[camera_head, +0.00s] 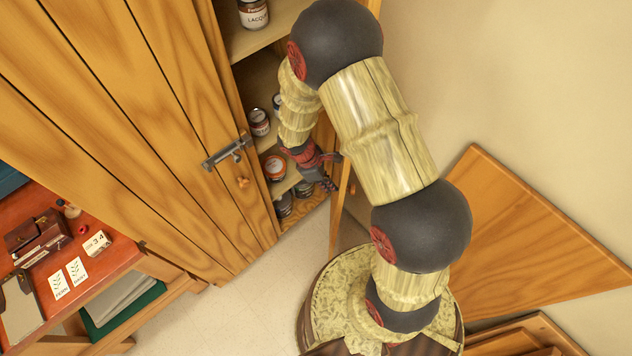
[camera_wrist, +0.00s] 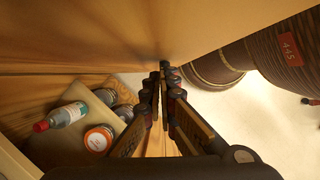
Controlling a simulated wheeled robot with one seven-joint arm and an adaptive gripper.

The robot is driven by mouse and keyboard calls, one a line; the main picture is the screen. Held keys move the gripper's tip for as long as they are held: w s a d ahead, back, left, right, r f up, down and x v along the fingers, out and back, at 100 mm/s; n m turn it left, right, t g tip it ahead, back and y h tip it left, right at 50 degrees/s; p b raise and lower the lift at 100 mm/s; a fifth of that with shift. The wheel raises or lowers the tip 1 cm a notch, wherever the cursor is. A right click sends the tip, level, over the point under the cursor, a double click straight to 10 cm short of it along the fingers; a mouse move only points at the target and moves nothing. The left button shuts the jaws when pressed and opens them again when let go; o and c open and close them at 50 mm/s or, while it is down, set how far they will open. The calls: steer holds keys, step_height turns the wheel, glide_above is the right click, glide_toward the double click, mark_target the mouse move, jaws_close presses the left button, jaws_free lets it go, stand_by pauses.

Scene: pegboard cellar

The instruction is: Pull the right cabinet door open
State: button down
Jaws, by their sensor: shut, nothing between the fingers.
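The right cabinet door (camera_head: 341,208) stands open, seen nearly edge-on beside my arm, which hides much of it. Its pale wooden face spans the top of the wrist view (camera_wrist: 220,25). The left cabinet door (camera_head: 150,110) is closed, with a metal latch (camera_head: 228,154) and a round knob (camera_head: 242,182). My gripper (camera_head: 328,185) is at the cabinet opening, between the shelves and the open door. In the wrist view my gripper (camera_wrist: 163,85) has its fingers together and empty, close to the door. Contact with the door cannot be told.
Shelves hold several cans, including an orange-lidded can (camera_head: 274,167) and a lacquer can (camera_head: 253,13). A red-brown desk (camera_head: 95,255) stands left; a wooden panel (camera_head: 535,235) is at right. Pale floor shows between.

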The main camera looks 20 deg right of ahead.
steer(key=s+d+n+t+b, duration=0.1)
steer(key=s+d+n+b, duration=0.1)
steer(key=d, duration=0.7)
steer(key=s+d+n+t+b, duration=0.1)
steer(key=s+d+n, duration=0.3)
steer(key=d, duration=0.5)
steer(key=shift+s+b, duration=0.2)
steer(key=shift+b, duration=0.3)
steer(key=shift+r, duration=0.15)
